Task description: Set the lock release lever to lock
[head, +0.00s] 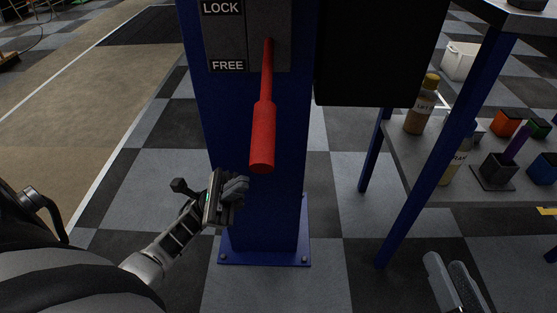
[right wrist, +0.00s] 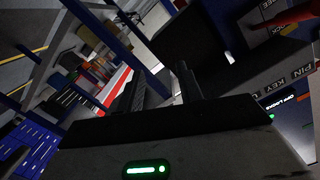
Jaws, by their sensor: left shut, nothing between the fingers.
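The red lock release lever (head: 262,135) hangs down from its pivot on a blue post, its grip end lowest. Its label plate (head: 226,38) reads LOCK at the top and FREE at the bottom; the lever slants down just right of FREE. My left gripper (head: 236,190) is shut and empty, below and left of the lever's grip, apart from it in the picture. My right gripper (head: 453,277) is low at the right, far from the lever. Its fingers stand apart with nothing between them in the right wrist view (right wrist: 160,88).
The blue post (head: 262,215) stands on a bolted base plate. A black panel (head: 378,50) hangs right of the lever. A shelf unit (head: 408,185) at the right holds bottles and colored blocks. A white bin (head: 459,60) stands behind. The checkered floor left of the post is clear.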

